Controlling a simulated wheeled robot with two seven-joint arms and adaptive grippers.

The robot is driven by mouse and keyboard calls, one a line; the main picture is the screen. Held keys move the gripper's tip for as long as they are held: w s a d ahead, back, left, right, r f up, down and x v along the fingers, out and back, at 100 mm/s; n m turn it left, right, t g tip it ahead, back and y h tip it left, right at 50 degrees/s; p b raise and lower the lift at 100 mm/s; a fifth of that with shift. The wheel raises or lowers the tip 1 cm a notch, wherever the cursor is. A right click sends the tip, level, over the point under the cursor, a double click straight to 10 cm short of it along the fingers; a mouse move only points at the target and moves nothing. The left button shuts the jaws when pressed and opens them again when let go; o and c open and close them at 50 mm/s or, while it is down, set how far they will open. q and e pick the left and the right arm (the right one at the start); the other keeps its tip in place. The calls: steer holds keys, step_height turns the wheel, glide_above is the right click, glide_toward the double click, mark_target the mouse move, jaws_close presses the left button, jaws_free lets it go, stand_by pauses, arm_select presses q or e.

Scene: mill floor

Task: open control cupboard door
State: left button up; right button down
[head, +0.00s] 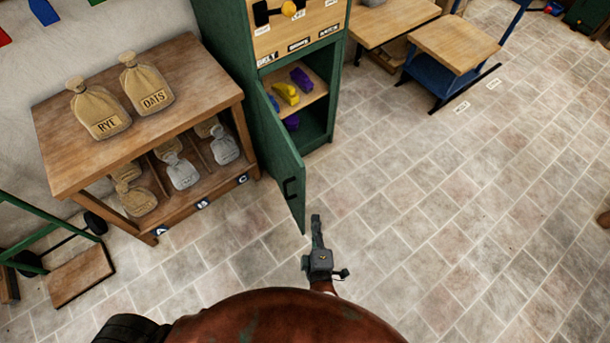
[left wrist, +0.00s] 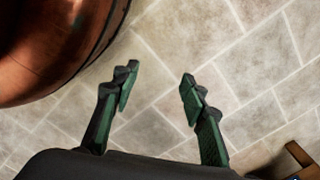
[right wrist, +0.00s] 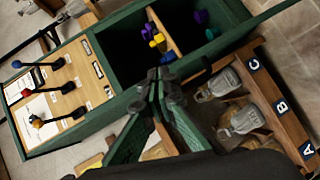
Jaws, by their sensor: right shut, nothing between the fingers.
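The green control cupboard (head: 222,45) stands at the top middle of the head view. Its lower door (head: 277,150) is swung wide open toward me, with a dark handle (head: 290,188) near its free edge. My right gripper (head: 316,220) is shut and empty, just right of the door's free lower corner and apart from the handle. In the right wrist view its closed fingertips (right wrist: 160,78) overlap the cupboard front. My left gripper (left wrist: 157,86) is open and empty over the floor in the left wrist view; it is out of the head view.
Yellow and purple objects (head: 286,93) lie on the cupboard shelf. A wooden table (head: 185,65) with labelled sacks stands left of the cupboard. A wood-topped bench (head: 453,42) stands at the upper right. The tiled floor (head: 440,200) at right is clear.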

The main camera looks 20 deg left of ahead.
steer(key=s+a+r+n+t+y, duration=0.2)
steer(key=s+a+r+n+y, duration=0.15)
steer(key=a+r, duration=0.6)
arm_select(q)
steer(key=r, duration=0.1)
steer(key=w+d+r+b, duration=0.1)
steer(key=w+r+b, duration=0.1)
steer(key=shift+d+r, duration=0.15)
steer(key=shift+d, duration=0.2)
arm_select(e)
steer(key=w+r, duration=0.1)
steer(key=w, duration=1)
steer(key=shift+w+d+r, duration=0.2)
steer(key=shift+w, duration=0.1)
